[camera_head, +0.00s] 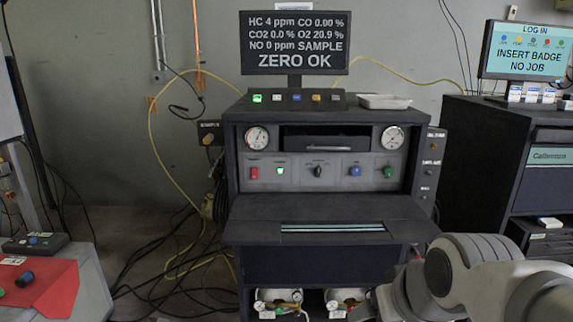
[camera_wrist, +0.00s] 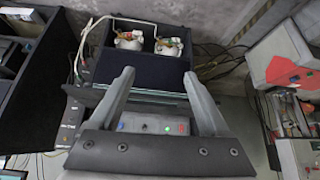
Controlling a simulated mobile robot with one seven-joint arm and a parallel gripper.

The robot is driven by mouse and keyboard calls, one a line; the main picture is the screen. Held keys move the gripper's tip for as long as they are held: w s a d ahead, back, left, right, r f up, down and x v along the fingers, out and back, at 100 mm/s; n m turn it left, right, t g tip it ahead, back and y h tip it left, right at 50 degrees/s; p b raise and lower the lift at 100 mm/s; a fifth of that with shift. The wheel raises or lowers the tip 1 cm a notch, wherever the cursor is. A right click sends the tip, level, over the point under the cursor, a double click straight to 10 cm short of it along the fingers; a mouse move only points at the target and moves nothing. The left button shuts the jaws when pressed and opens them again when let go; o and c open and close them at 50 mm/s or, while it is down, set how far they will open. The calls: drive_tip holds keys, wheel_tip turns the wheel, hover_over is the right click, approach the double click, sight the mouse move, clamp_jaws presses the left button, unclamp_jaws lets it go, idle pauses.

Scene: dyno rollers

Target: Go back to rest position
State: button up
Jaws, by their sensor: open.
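My gripper (camera_wrist: 158,76) shows in the wrist view with its two fingers spread wide and nothing between them. In that view the analyzer cabinet (camera_wrist: 147,71) appears upside down beyond the fingers, with its lower bay at the top. In the head view my arm's pale grey links reach in from the lower right, in front of the cabinet (camera_head: 317,262); the gripper's fingers cannot be made out there. The gap between fingers and cabinet is hard to judge.
The cabinet's fold-out shelf (camera_head: 325,211) juts forward below the gauges and buttons. A monitor (camera_head: 295,42) above reads ZERO OK. A dark cabinet (camera_head: 475,150) stands at right. A red-topped grey box (camera_head: 45,290) stands at lower left. Loose cables (camera_head: 165,265) lie on the floor between.

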drive_tip(key=s+r+m+g+p, duration=0.1)
drive_tip(key=s+r+p, duration=0.15)
drive_tip(key=s, duration=0.45)
wheel_tip(320, 180, up, 19)
drive_tip(key=p, duration=1.8)
drive_tip(key=shift+w+h, duration=0.25)
drive_tip(key=shift+h, duration=0.15)
